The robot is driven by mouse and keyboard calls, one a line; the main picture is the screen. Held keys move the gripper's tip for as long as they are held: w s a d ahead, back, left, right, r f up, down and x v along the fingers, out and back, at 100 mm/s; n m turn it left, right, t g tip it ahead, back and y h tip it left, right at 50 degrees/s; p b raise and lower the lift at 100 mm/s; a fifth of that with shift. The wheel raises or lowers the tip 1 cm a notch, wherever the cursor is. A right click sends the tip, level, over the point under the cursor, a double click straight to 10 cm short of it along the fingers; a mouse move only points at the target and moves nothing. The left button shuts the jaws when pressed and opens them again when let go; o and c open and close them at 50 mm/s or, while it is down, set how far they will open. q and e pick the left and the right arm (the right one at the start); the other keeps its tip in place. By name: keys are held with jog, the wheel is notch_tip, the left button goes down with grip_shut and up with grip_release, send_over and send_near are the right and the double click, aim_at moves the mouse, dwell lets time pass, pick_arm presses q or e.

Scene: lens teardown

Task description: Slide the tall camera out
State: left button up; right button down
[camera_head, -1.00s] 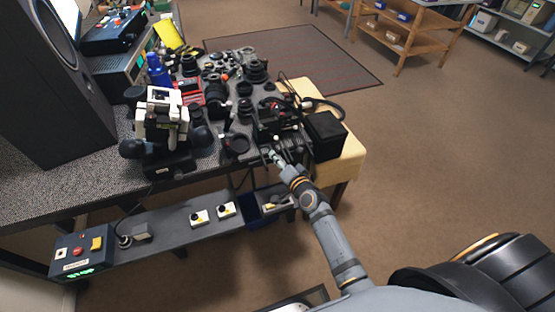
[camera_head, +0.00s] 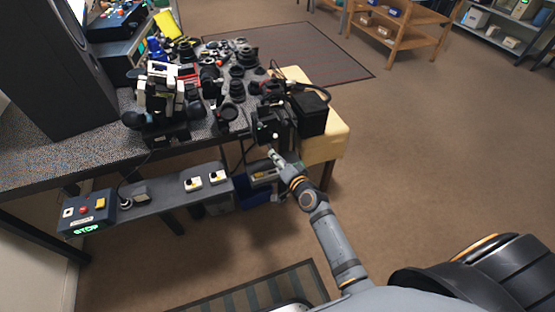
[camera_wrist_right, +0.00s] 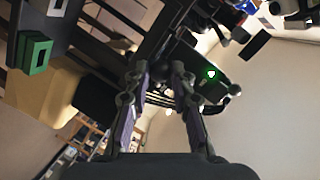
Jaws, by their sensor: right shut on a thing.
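A tall dark camera-like body (camera_head: 268,127) stands at the front right of the crowded bench top, partly merged with other black gear behind it. My right gripper (camera_head: 274,155) reaches it from the front, at the bench edge, and is shut on it. In the right wrist view, my two fingers (camera_wrist_right: 158,85) point at a dark body (camera_wrist_right: 204,84) with a green light. The exact contact is hard to make out there. My left gripper is not in view.
A black box (camera_head: 309,113) stands just right on a pale wooden block (camera_head: 331,142). Several black lens parts crowd the bench (camera_head: 190,150) behind. A white-and-black device (camera_head: 160,95) stands left. A lower shelf (camera_head: 160,208) holds small boxes and a STOP-lit panel (camera_head: 87,213).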

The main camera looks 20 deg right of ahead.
jog(key=c, duration=1.5)
grip_release()
jog(key=shift+f, duration=0.1)
jog(key=shift+c, duration=0.2)
jog(key=shift+o, duration=0.6)
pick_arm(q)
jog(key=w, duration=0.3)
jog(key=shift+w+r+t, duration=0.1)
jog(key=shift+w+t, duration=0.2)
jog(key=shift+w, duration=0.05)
pick_arm(e)
jog(key=v, duration=1.1)
jog(key=shift+s, duration=0.35)
